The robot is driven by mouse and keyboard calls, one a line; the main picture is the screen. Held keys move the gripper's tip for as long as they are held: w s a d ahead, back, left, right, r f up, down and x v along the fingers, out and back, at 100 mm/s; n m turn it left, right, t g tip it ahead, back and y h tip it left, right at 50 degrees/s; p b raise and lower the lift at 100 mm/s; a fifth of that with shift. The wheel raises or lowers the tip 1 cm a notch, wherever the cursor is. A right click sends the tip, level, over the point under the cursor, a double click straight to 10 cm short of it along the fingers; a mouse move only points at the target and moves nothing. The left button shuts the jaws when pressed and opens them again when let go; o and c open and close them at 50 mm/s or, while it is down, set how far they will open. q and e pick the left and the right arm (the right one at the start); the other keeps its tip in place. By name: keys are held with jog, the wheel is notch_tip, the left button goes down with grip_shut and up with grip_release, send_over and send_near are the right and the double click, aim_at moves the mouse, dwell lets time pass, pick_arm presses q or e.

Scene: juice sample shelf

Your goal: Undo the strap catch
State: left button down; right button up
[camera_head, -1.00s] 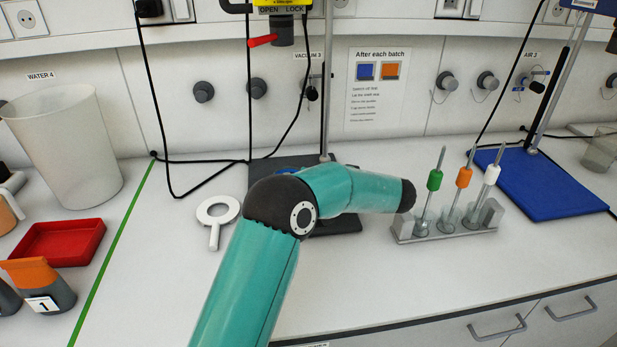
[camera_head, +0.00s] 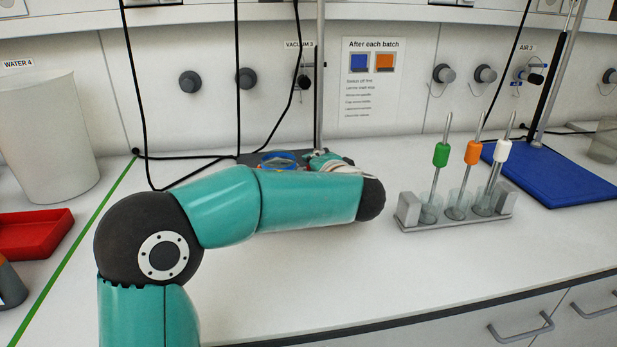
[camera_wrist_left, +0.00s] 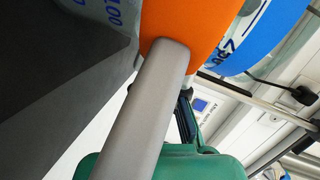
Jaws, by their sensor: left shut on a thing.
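My left arm reaches across the bench in the head view and hides most of the work spot behind it. My left gripper (camera_head: 325,160) shows only in part beyond the forearm, near a blue ring-like thing (camera_head: 277,160). In the left wrist view, a grey bar-shaped finger (camera_wrist_left: 150,110) ends against an orange piece (camera_wrist_left: 190,22), and the gripper is shut on it. A blue curved band (camera_wrist_left: 255,45) with printed markings lies beside the orange piece. I cannot make out the strap catch clearly in either view. The right gripper is not in view.
A grey rack (camera_head: 455,224) with green, orange and white-topped rods stands just right of my forearm. A blue mat (camera_head: 550,175) lies at the right, a red tray (camera_head: 35,235) and white container (camera_head: 48,140) at the left. The front bench is clear.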

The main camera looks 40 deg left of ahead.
pick_arm(q)
jog(key=shift+d+f+m+t+b, duration=0.15)
jog(key=shift+f+m+t+b, duration=0.15)
jog(key=shift+f+m, duration=0.1)
jog(key=shift+r, duration=0.1)
jog(key=c, duration=1.2)
grip_release()
jog(key=shift+c, duration=0.2)
jog(key=shift+r, duration=0.15)
jog(key=v, duration=1.2)
